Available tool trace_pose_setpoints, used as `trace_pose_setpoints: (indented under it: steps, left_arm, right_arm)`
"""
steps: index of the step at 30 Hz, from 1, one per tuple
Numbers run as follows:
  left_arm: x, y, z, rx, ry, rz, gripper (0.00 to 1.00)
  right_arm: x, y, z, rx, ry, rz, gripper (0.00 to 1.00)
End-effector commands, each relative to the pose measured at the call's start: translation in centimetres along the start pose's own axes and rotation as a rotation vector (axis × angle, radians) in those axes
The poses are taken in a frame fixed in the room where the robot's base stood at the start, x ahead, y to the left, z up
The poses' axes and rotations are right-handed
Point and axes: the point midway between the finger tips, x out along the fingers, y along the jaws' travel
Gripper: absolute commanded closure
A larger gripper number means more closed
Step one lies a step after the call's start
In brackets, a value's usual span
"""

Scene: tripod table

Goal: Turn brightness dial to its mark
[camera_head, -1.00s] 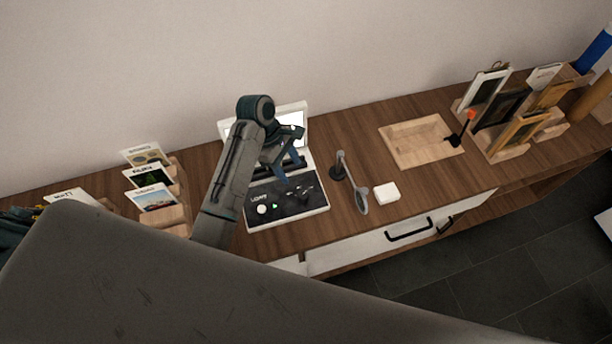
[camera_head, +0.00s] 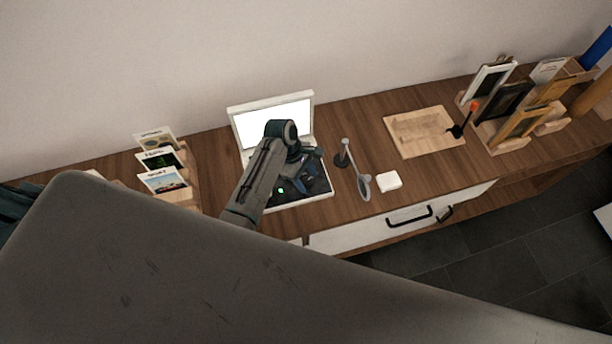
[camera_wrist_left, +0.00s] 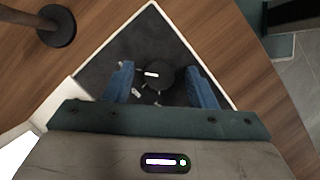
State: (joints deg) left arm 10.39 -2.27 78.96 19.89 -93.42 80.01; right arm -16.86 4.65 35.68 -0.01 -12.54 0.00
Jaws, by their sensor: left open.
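The brightness dial (camera_wrist_left: 160,77) is a dark round knob with a white pointer line, on the dark control panel in the left wrist view. Small white ticks and lettering lie around it. My left gripper (camera_wrist_left: 161,88) is open, with its blue fingers on either side of the dial; I cannot tell whether they touch it. My left arm hides the dial there. My right gripper is not in view.
A magnifier on a dark stand (camera_head: 362,184) stands right of the panel, with a white block (camera_head: 389,181) beside it. A wooden tray (camera_head: 400,145) and frame racks are farther right. Cards (camera_head: 165,181) stand in a holder at the left.

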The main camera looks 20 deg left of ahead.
Motion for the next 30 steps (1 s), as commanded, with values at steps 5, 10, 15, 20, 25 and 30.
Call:
trace_pose_setpoints:
  steps: [5, 10, 15, 20, 25, 30]
  left_arm:
    - [0.0, 0.0, 0.0, 0.000, 0.000, 0.000, 0.80]
    - [-0.1, 0.0, 0.0, -0.001, 0.000, 0.000, 0.94]
    - [-0.1, 0.0, 0.0, -0.020, 0.000, 0.009, 0.94]
    - [-0.1, 0.0, 0.0, -0.078, 0.000, 0.033, 0.93]
    - [-0.1, -0.1, 0.0, -0.188, 0.000, 0.079, 0.93]
    - [-0.1, -0.2, 0.0, -0.328, 0.000, 0.137, 0.93]
  right_arm:
    - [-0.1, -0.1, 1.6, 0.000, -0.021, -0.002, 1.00]
    - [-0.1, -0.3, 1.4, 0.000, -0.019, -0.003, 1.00]
    - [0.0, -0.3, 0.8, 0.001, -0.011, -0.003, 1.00]
    - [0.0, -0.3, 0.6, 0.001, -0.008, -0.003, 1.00]
    - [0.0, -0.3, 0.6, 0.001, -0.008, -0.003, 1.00]
    - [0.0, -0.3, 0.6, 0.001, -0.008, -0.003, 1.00]
